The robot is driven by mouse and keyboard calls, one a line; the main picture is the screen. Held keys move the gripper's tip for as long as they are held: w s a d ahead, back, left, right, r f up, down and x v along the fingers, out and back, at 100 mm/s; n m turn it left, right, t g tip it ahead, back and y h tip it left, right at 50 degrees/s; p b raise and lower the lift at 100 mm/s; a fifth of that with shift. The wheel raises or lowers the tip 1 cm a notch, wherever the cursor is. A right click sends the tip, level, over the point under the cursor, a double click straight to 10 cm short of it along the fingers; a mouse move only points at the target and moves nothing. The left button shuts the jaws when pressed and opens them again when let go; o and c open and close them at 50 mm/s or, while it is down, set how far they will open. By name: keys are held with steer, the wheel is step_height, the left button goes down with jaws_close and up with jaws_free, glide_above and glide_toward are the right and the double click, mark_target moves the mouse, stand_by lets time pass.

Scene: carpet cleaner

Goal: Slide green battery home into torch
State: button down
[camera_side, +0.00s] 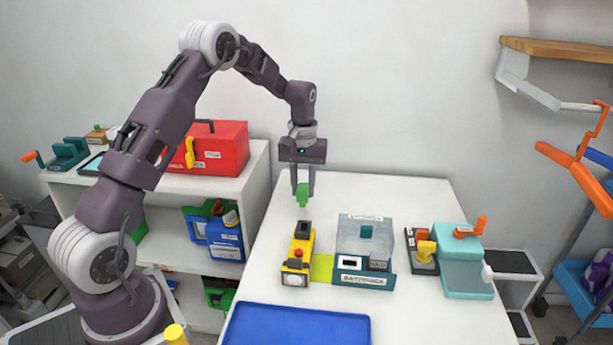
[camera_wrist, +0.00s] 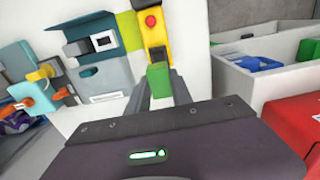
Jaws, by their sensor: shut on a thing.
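The green battery (camera_side: 302,194) is a small block held between the fingers of my gripper (camera_side: 303,186), which is shut on it. It hangs above the white table, behind and above the torch. In the wrist view the battery (camera_wrist: 159,80) sits between the fingertips (camera_wrist: 160,90). The yellow and black torch (camera_side: 298,256) lies on the table with a red button and a pale lens at its near end. It also shows in the wrist view (camera_wrist: 155,35), beyond the battery. The battery is apart from the torch in the side view.
A grey and teal labelled station (camera_side: 364,270) stands right of the torch, with a yellow-green patch (camera_side: 321,268) between them. Further right is a teal device with an orange handle (camera_side: 462,272). A blue tray (camera_side: 296,326) lies in front. A red toolbox (camera_side: 216,148) stands on the left shelf.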

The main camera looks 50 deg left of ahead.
mark_target(303, 206)
steer(key=shift+f, duration=0.4)
steer(key=shift+f, duration=2.85)
steer(key=shift+f, duration=1.55)
steer(key=c, duration=1.1)
jaws_free()
steer(key=shift+o, duration=0.2)
step_height(303, 206, up, 7)
steer(key=shift+f, duration=0.2)
steer(key=shift+r, duration=0.25)
